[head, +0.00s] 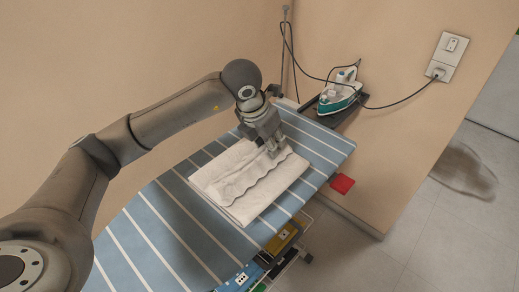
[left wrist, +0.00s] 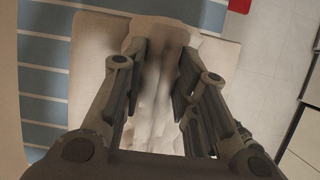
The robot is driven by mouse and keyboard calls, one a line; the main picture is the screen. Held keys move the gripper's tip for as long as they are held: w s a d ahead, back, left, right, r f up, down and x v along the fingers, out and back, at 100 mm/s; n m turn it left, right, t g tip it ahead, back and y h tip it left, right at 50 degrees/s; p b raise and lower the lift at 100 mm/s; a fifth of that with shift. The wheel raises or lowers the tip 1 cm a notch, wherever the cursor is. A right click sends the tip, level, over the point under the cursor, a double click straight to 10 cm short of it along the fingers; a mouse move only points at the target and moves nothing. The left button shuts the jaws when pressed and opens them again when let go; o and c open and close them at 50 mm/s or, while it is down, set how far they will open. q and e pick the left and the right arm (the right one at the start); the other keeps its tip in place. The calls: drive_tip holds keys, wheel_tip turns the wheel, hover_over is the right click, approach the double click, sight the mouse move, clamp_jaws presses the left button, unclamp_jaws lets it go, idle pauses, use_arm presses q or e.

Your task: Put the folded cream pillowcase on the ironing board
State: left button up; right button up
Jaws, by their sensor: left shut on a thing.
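The folded cream pillowcase (head: 235,181) lies on the blue, white-striped ironing board (head: 170,218) in the head view, with a wavy-edged fold on top. My left gripper (head: 276,151) is at its upper right part, shut on a bunched part of the cloth. In the left wrist view the two fingers (left wrist: 162,72) stand on both sides of a raised fold of the pillowcase (left wrist: 88,70), with cloth between them. The board (left wrist: 42,85) shows left of the cloth there. My right gripper is not in view.
A teal and white iron (head: 338,97) stands on a dark rest (head: 322,118) at the board's far end, its cord running to a wall socket (head: 440,70). A red piece (head: 342,183) sticks out by the board's right edge. Several items lie on a shelf (head: 280,240) below. The near end of the board is clear.

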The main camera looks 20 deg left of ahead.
use_arm(q)
drive_tip(key=w+a+f, duration=0.1)
drive_tip(key=f, duration=0.1)
drive_tip(key=w+a+f+p, duration=0.1)
drive_tip(key=w+f, duration=0.1)
drive_tip(key=w+a+f+p, duration=0.1)
drive_tip(key=f, duration=0.1)
drive_tip(key=shift+w+a+f, duration=0.15)
drive_tip(key=shift+w+a, duration=0.15)
drive_tip(key=shift+w, duration=0.1)
wheel_tip(320, 180, down, 3)
drive_tip(key=shift+w+a+r+p, duration=0.1)
drive_tip(key=shift+p, duration=0.8)
drive_tip(key=shift+f, duration=0.25)
drive_tip(key=shift+f+b, duration=0.2)
drive_tip(key=shift+b, duration=0.1)
drive_tip(key=o, duration=1.1)
drive_tip(key=shift+r, duration=0.1)
